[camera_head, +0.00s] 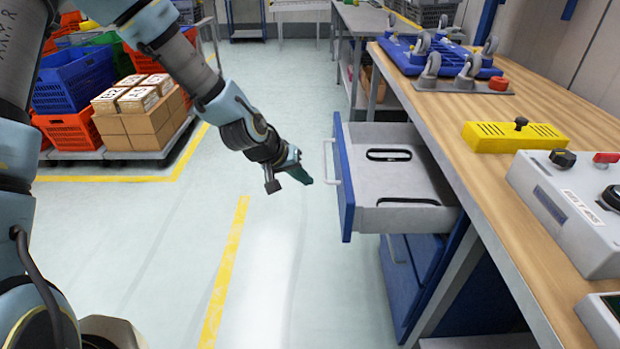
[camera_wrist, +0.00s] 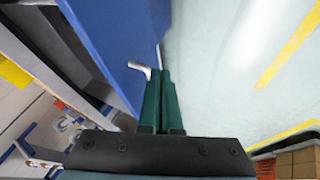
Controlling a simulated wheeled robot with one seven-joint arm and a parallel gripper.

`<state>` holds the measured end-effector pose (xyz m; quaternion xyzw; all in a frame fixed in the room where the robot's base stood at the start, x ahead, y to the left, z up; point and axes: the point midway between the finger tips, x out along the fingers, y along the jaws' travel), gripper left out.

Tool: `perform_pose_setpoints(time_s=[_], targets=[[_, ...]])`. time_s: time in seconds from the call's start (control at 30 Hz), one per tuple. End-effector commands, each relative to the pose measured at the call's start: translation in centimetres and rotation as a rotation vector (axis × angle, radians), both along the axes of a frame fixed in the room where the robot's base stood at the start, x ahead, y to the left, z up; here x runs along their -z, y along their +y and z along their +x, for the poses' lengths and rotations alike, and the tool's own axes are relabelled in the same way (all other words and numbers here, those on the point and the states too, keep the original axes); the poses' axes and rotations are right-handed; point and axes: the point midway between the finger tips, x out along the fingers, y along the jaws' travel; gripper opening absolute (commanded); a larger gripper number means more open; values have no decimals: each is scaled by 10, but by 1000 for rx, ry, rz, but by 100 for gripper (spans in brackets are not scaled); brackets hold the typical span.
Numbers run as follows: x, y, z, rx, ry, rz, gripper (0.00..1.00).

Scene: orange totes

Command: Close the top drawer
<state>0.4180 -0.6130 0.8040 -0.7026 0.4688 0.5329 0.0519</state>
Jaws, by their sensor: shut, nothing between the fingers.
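The top drawer (camera_head: 344,180) has a blue front and a grey inside, and it is pulled out from under the workbench on the right. My gripper (camera_head: 307,181) is shut and empty, just left of the drawer front, with a small gap in the head view. In the wrist view the shut green fingers (camera_wrist: 164,75) point along the blue drawer front (camera_wrist: 115,40), beside the end of the handle (camera_wrist: 141,69). I cannot tell whether they touch it.
The wooden workbench (camera_head: 530,120) holds a blue wheeled dolly (camera_head: 440,55), a yellow box (camera_head: 510,136) and a grey control box (camera_head: 570,208). Lower blue drawers (camera_head: 410,275) are below. Cartons (camera_head: 140,110) and crates stand at the left. The floor between is clear.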

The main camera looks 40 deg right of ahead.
Motion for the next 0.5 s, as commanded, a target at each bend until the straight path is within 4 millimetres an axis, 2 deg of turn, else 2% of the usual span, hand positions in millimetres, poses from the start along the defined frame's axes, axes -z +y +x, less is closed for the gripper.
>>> perform_pose_setpoints(time_s=[0.33,0.37,0.5], targets=[[56,-41,-1,0,2,4,0],[50,-47,-7,3,-1,1,0],[51,-61,-18,3,-1,2,0]])
